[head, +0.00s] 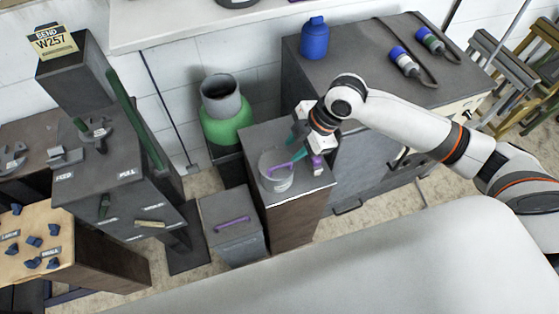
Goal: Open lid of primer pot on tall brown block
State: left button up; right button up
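The grey primer pot (276,183) stands upright on top of the tall brown block (292,224). A purple handle (279,168) shows across its top. My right gripper (299,151) reaches down from the right, with its teal fingers at the right side of the pot's top, close to the handle's right end. I cannot tell whether the fingers touch the handle or how far apart they are. A small purple and white piece (318,166) shows just right of the pot, below the gripper. My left gripper is not in view.
A grey bin with a purple handle (233,232) stands lower, left of the block. A green cylinder (226,128) is behind. A dark cabinet (370,130) with a blue bottle (315,39) stands at back right. Grey shelving (110,175) is at left.

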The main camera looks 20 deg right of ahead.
aim_at(276, 167)
jog(key=x, duration=0.9)
jog(key=shift+f+p, duration=0.15)
jog(key=shift+p, duration=0.2)
jog(key=shift+c, duration=0.5)
grip_shut()
